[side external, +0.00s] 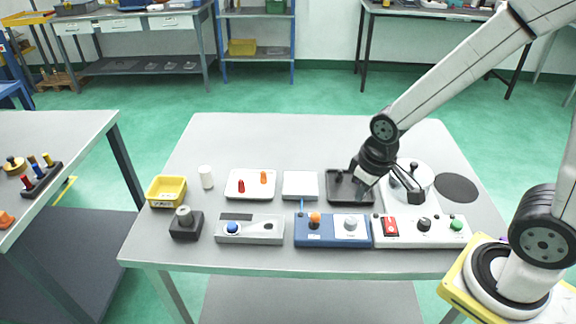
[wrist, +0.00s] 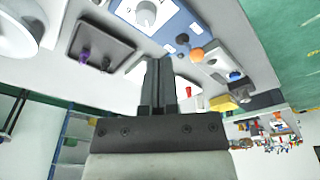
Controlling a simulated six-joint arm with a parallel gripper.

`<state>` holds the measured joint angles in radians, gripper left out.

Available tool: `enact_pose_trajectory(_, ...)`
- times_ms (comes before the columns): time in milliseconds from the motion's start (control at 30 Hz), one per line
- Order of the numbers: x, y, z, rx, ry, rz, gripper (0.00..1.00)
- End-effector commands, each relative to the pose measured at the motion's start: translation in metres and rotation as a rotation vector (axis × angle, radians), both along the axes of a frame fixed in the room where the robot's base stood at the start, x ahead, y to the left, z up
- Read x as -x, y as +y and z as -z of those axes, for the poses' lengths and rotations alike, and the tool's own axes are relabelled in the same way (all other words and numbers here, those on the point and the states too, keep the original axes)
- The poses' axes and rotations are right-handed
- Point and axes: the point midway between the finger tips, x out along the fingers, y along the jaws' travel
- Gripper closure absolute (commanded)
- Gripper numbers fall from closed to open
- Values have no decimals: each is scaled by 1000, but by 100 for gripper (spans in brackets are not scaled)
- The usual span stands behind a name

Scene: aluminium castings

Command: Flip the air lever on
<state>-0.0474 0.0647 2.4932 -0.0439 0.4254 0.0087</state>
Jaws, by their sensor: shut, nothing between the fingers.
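A blue control box (side external: 331,230) stands at the front middle of the grey table. It carries an orange ball-tipped lever (side external: 315,218) and a round pale knob (side external: 350,224); no label is readable. The wrist view shows the same blue box (wrist: 178,25) at the top, with the orange ball (wrist: 197,54) to the right of my fingers. My gripper (side external: 361,187) is over the dark tray, behind and right of the orange lever and apart from it. In the wrist view my gripper (wrist: 159,65) has its fingers together and empty.
A white panel (side external: 421,232) with a red switch, black knob and green button stands right of the blue box. A grey panel (side external: 249,229) with a blue ball stands left. The dark tray (side external: 337,203) and white tray (side external: 230,190) lie behind. Table room is free at the back left.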

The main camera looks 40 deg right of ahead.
Motion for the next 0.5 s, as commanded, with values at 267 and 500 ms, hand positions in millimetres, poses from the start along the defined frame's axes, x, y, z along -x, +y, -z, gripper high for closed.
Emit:
enact_pose_trajectory(267, -18, 25, 13, 84, 161, -168, 100)
enact_pose_trajectory(500, -33, 47, 25, 203, 305, -318, 100)
